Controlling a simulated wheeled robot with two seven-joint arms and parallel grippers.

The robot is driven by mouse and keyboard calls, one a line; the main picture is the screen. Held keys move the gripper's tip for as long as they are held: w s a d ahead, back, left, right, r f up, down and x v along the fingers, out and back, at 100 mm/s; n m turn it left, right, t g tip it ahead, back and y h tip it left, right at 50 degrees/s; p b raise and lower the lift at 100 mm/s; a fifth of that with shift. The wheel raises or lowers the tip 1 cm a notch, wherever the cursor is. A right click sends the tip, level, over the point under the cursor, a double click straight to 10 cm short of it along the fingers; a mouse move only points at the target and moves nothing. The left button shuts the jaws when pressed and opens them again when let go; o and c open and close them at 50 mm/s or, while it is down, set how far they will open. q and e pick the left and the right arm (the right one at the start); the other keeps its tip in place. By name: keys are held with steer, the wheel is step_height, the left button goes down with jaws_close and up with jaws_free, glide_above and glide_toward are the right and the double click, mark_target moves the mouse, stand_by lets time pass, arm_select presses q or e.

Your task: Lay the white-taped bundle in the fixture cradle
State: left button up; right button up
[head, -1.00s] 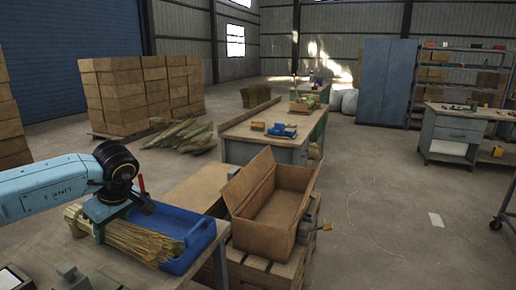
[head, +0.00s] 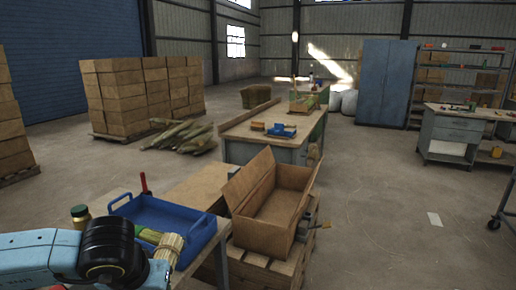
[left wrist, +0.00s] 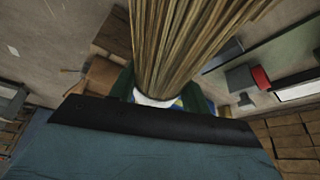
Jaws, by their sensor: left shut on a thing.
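My left gripper (left wrist: 160,98) is shut on the white-taped bundle. The bundle is a thick sheaf of straw-coloured stalks (left wrist: 185,45), and its white tape (left wrist: 152,101) shows between the dark green fingers in the left wrist view. In the head view the bundle's pale end (head: 171,246) shows beside my black wrist joint, in front of the blue tray (head: 208,236). My wrist hides the fingers there. I cannot make out the fixture cradle in the head view. A grey block (left wrist: 240,79) in the left wrist view may be part of a fixture; I cannot tell. My right gripper is not in view.
An open cardboard box (head: 263,222) sits on a pallet to the right. A wooden-topped bench (head: 240,128) stands farther back. The floor at right is largely clear.

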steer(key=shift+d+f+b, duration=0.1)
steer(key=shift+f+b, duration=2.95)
steer(key=shift+b, duration=0.05)
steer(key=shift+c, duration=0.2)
